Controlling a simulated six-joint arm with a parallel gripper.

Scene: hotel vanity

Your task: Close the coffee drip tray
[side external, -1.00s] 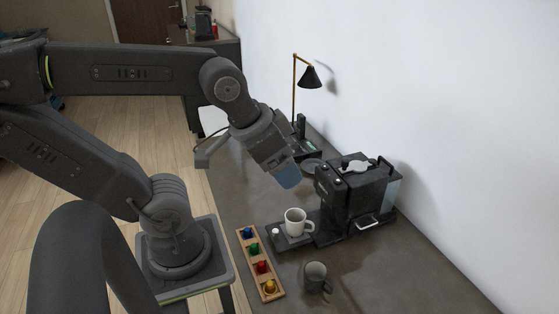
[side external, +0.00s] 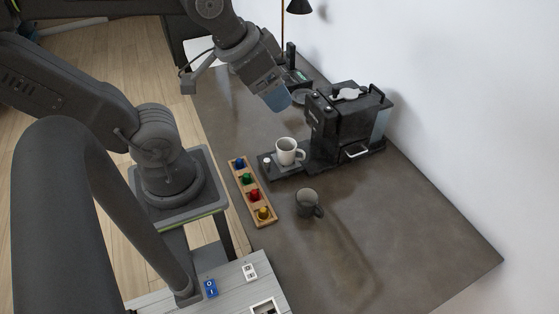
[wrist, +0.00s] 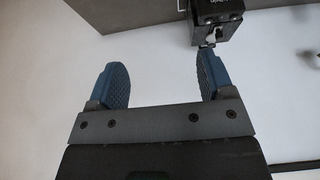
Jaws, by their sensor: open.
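The black coffee machine (side external: 345,125) stands on the counter near the wall. Its drip tray (side external: 281,173) appears as a low black platform extended to the left from the machine's foot. A white mug (side external: 286,151) stands upright on it. My gripper (side external: 277,100) is above the counter, left of the machine and higher than the mug, not touching anything visible. In the wrist view its blue fingers (wrist: 163,80) are apart with nothing between them. Part of the machine (wrist: 216,14) shows at the top of the wrist view; the tray cannot be made out there.
A wooden holder (side external: 245,181) with several coloured capsules lies left of the tray. A dark mug (side external: 307,202) stands in front of it. A black lamp (side external: 299,7) is behind my gripper. The counter (side external: 400,220) is clear at the front right.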

